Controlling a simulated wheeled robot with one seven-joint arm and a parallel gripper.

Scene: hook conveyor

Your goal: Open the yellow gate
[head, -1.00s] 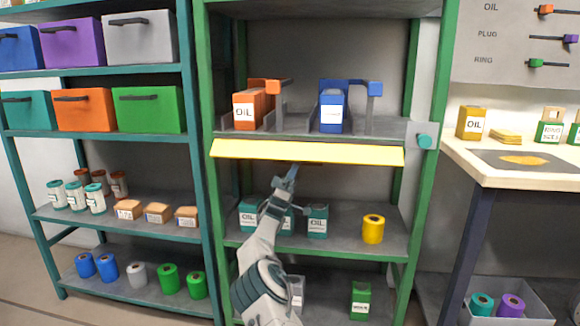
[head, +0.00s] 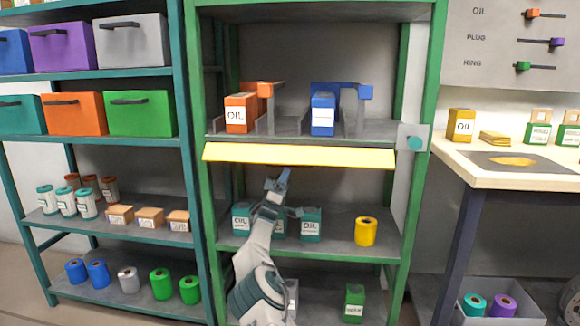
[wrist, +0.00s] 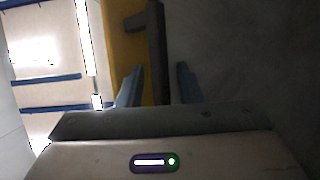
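The yellow gate (head: 300,155) is a long panel along the front edge of the green rack's shelf that holds the orange and blue dispensers. My gripper (head: 279,180) is just below the gate's middle in the head view. In the wrist view, the gate (wrist: 124,50) shows as a yellow strip with a dark bar-shaped handle (wrist: 156,50). My gripper (wrist: 158,85) is open there, its two fingers apart on either side of the handle's lower end in the picture. A gap shows on both sides. The depth between fingers and handle is hard to tell.
Teal oil boxes (head: 311,223) and a yellow roll (head: 366,231) stand on the shelf below the gate. An orange dispenser (head: 240,112) and a blue dispenser (head: 323,113) are above it. A teal knob (head: 414,143) is at the gate's right. A workbench (head: 520,170) stands right.

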